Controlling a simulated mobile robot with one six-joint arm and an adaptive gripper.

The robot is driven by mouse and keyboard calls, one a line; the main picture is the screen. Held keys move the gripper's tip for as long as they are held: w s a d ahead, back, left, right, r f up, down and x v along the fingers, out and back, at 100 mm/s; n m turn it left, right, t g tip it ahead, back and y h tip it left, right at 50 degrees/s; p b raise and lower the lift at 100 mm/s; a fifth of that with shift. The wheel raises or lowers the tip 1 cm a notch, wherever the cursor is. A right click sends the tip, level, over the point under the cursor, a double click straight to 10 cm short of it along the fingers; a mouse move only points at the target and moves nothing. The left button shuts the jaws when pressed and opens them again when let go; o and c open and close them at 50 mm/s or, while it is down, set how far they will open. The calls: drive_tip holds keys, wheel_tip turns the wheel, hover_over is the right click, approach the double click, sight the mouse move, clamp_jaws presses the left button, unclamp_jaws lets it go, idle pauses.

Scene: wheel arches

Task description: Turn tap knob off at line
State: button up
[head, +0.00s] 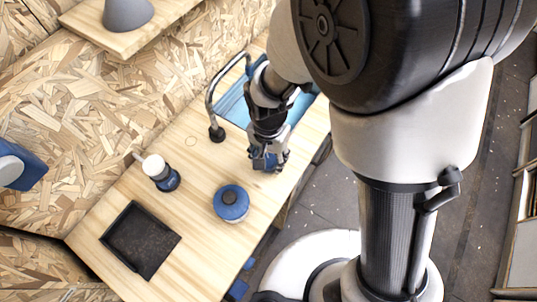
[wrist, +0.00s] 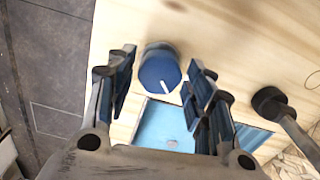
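The tap knob (wrist: 160,70) is a round blue knob with a white line on its face, in the wrist view. The line points down and slightly right. My gripper (wrist: 160,85) is open, with one blue-padded finger on each side of the knob and a gap to it. In the head view my gripper (head: 268,160) points down at the counter beside the blue sink and hides most of the knob. The grey tap (head: 214,100) arches over the sink; its dark base (wrist: 268,102) shows at the right of the wrist view.
A blue sink basin (head: 234,108) lies behind my gripper. On the wooden counter (head: 195,192) stand a round blue pot (head: 231,204), a blue bottle with a white top (head: 160,172) and a black tray (head: 140,240). A wooden shelf (head: 125,28) is above.

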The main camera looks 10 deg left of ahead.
drive_tip(key=c, duration=0.7)
drive_tip(key=n, duration=0.4)
drive_tip(key=shift+n+p, duration=0.3)
drive_tip(key=shift+p, duration=0.1)
drive_tip(key=shift+n, duration=2.2)
drive_tip(key=o, duration=1.1)
drive_tip(key=shift+c, duration=0.2)
